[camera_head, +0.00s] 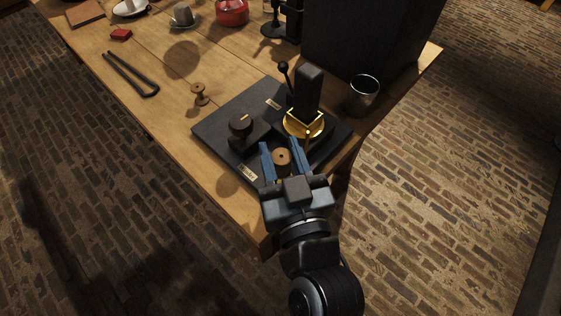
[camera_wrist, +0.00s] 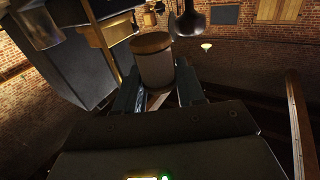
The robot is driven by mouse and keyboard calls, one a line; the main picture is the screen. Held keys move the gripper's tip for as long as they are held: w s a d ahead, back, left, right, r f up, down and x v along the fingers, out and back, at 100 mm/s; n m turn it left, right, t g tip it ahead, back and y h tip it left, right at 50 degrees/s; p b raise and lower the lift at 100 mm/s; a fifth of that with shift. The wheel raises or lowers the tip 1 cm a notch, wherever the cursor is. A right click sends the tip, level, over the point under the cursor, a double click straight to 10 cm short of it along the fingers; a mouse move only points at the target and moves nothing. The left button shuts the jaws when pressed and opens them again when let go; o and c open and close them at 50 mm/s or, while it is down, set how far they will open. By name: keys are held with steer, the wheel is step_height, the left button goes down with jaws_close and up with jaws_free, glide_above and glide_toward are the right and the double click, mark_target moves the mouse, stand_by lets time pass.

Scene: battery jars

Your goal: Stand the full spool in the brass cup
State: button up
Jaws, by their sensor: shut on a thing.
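My gripper (camera_head: 280,148) is shut on the full spool (camera_head: 281,157), which has a brown wooden end. In the wrist view the full spool (camera_wrist: 154,66) shows a pale wound body between the two fingers. The brass cup (camera_head: 303,124) is on the black base (camera_head: 221,133), just beyond and slightly right of the held spool in the head view. A dark upright block stands behind the cup and rises above it. The spool is apart from the cup in the picture; its exact height above the base is hard to tell.
A bare wooden spool (camera_head: 200,94) stands left of the base. A metal tumbler (camera_head: 363,95) stands right, near a large dark box (camera_head: 368,35). Black tongs (camera_head: 131,74) lie left.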

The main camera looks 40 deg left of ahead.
mark_target(280, 169)
steer(key=shift+w+a+f, duration=0.1)
steer(key=shift+a+f, duration=0.1)
steer(key=shift+f+b, duration=0.65)
steer(key=shift+f, duration=1.3)
steer(key=shift+f, duration=0.2)
steer(key=o, duration=1)
steer(key=shift+r, duration=0.1)
